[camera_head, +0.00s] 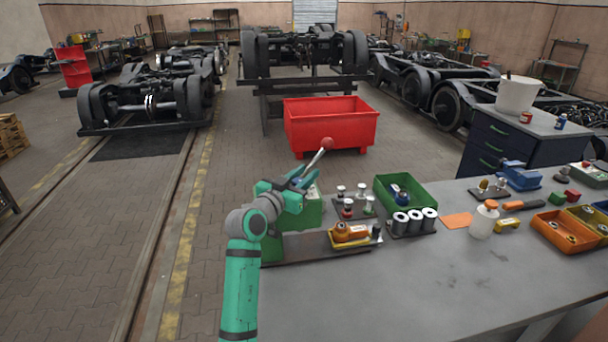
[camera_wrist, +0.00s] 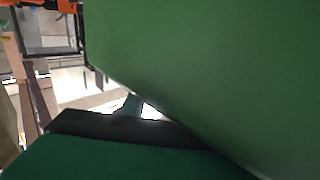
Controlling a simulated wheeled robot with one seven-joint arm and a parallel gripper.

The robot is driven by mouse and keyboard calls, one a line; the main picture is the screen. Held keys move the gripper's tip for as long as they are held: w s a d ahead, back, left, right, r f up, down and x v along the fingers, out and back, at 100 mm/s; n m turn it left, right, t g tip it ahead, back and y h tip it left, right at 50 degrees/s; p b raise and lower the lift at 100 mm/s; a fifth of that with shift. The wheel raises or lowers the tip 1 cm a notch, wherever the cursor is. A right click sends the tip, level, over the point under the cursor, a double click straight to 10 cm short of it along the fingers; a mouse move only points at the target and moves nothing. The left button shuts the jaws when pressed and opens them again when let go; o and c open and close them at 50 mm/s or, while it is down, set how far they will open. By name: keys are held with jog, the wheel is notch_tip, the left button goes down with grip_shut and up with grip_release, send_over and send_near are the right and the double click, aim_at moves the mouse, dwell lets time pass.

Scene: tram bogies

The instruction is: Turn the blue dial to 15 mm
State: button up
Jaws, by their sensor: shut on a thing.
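My gripper (camera_head: 298,182) is at the upper part of a green bench device (camera_head: 311,212) at the left end of the workbench. A small patch of blue, which looks like the blue dial (camera_head: 309,178), shows at the fingertips. My gripper is shut on it; the fingers and arm hide most of it. Its scale and reading cannot be made out. A lever with a red ball knob (camera_head: 327,143) rises from the device just beyond the gripper. In the wrist view, a large green surface (camera_wrist: 210,70) fills the right side and the dial cannot be made out.
Right of the device on the workbench (camera_head: 400,290) are an orange-and-yellow part (camera_head: 350,232), small posts on a plate, a green bin (camera_head: 383,181) and several grey cylinders (camera_head: 415,221). A red bin (camera_head: 300,124) stands on the floor beyond. The front of the bench is clear.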

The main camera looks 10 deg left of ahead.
aim_at(294, 183)
jog(key=shift+d+m+h, duration=0.1)
jog(key=shift+m+h, duration=0.3)
jog(key=shift+h, duration=0.2)
jog(key=o, duration=1.1)
jog(key=shift+c, duration=0.2)
jog(key=shift+s, duration=0.1)
jog(key=v, duration=1)
jog(key=shift+s+a+r, duration=0.1)
jog(key=shift+s+a, duration=0.15)
